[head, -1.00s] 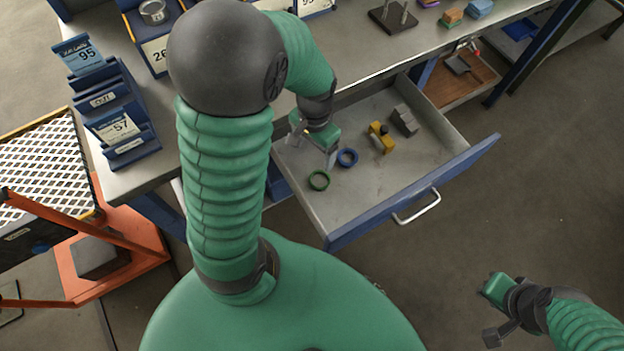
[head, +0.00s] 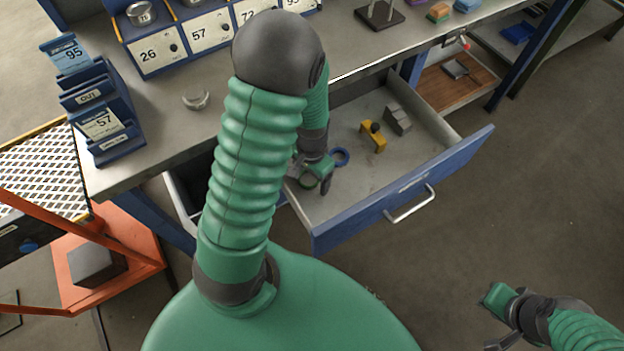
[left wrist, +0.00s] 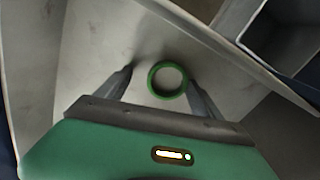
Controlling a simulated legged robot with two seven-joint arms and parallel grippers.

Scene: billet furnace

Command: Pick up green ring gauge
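The green ring gauge (left wrist: 152,80) lies flat on the drawer floor in the left wrist view. In the head view only part of the green ring gauge (head: 309,181) shows under my left gripper (head: 314,179). In the left wrist view my left gripper (left wrist: 160,86) is open, one finger on each side of the ring. The right finger is close to the ring; I cannot tell whether it touches. There is a gap to the left finger. My right gripper (head: 494,300) is over the floor at the lower right; its fingers do not show clearly.
A blue ring (head: 340,157) lies just beside my left gripper. A yellow piece (head: 373,136) and a grey stepped block (head: 397,119) lie farther right in the drawer. The open drawer's blue front (head: 405,188) and side walls surround them.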

